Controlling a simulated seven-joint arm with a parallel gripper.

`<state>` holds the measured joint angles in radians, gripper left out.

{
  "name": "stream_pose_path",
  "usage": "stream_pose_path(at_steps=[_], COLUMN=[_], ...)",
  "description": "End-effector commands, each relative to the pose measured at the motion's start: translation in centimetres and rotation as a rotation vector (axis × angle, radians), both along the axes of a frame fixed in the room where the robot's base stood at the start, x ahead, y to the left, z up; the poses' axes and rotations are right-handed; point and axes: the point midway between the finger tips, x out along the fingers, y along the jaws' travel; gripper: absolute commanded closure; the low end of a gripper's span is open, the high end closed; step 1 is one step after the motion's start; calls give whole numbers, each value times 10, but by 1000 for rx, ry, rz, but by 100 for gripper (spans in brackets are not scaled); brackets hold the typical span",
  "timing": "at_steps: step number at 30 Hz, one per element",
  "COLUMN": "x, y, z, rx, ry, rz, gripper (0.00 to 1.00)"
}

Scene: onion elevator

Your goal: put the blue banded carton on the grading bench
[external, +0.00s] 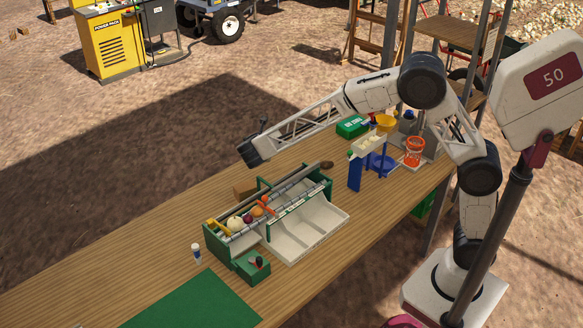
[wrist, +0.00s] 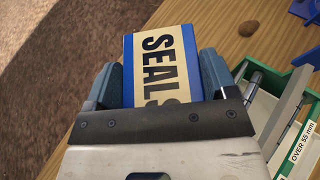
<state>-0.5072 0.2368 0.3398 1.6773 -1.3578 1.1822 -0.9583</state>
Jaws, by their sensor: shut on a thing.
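The blue banded carton (wrist: 158,70) is tan with blue bands along its edges and the letters "SEALS" on its face. It sits between the two fingers of my gripper (wrist: 165,88), which is shut on it. In the external view my gripper (external: 252,152) is over the far edge of the wooden bench (external: 110,262), behind the green sorter; the carton is not clear there. Bare bench wood (wrist: 225,25) shows beside the carton in the wrist view, with brown ground on the left.
A green and white sorter (external: 310,225) with onions stands mid-bench. A small brown box (external: 243,190) is behind it. Bench wood left of the bottle is clear.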

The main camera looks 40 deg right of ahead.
Motion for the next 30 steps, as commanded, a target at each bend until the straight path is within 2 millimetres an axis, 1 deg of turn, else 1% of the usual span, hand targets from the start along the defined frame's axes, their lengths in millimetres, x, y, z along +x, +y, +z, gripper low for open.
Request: stream_pose_path(at_steps=[1, 3, 11, 12, 17, 18, 23, 30], x=[-3, -7, -26, -30, -46, -51, -71, -106], y=[17, 38, 116, 129, 176, 188, 235, 303], z=[1, 0, 0, 0, 1, 1, 1, 0], rx=[0, 1, 0, -1, 0, 0, -1, -2], ry=[-1, -1, 0, 0, -1, -1, -2, -2], rz=[25, 57, 177, 197, 270, 290, 363, 474], gripper=[54, 54, 54, 54, 54, 54, 54, 54])
